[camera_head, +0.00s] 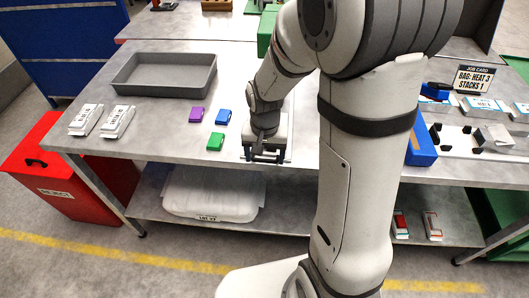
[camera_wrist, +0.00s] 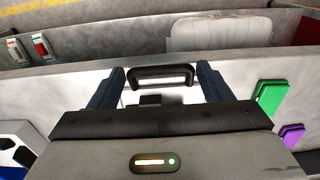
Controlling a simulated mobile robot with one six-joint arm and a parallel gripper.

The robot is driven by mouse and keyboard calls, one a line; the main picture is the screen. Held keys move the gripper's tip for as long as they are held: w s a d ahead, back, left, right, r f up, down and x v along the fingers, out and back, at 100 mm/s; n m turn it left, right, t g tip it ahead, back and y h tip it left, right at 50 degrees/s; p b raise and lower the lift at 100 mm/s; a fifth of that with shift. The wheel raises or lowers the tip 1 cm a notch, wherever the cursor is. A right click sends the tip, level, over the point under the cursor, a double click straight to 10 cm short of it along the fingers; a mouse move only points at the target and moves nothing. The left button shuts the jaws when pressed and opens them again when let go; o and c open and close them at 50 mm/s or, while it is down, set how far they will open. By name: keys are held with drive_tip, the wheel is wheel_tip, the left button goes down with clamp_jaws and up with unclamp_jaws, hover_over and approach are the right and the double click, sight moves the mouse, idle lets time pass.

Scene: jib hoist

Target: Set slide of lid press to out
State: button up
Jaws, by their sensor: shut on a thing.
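The lid press slide (camera_head: 287,154) shows as a pale plate at the front edge of the table, mostly hidden under my arm. Its black handle (camera_wrist: 160,72) lies crosswise in the wrist view, over a pale surface with a small dark block. My gripper (camera_head: 265,153) is at the front end of the slide. In the wrist view its two dark blue fingers (camera_wrist: 161,84) are at the two ends of the handle, shut on it. My arm hides the rest of the press, so I cannot tell how far out the slide is.
A grey tray (camera_head: 164,75) stands at the back left. Purple, blue and green blocks (camera_head: 215,142) lie left of my gripper. Two white packs (camera_head: 118,122) lie farther left. A blue box (camera_head: 421,146) and a job card (camera_head: 474,78) are at right. A red bin (camera_head: 62,170) stands on the floor.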

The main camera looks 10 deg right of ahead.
drive_tip(key=shift+s, duration=0.2)
drive_tip(key=o, duration=1.2)
drive_tip(key=shift+s+a, duration=0.15)
drive_tip(key=shift+o, duration=0.9)
wheel_tip(320, 180, up, 8)
drive_tip(key=shift+f, duration=0.1)
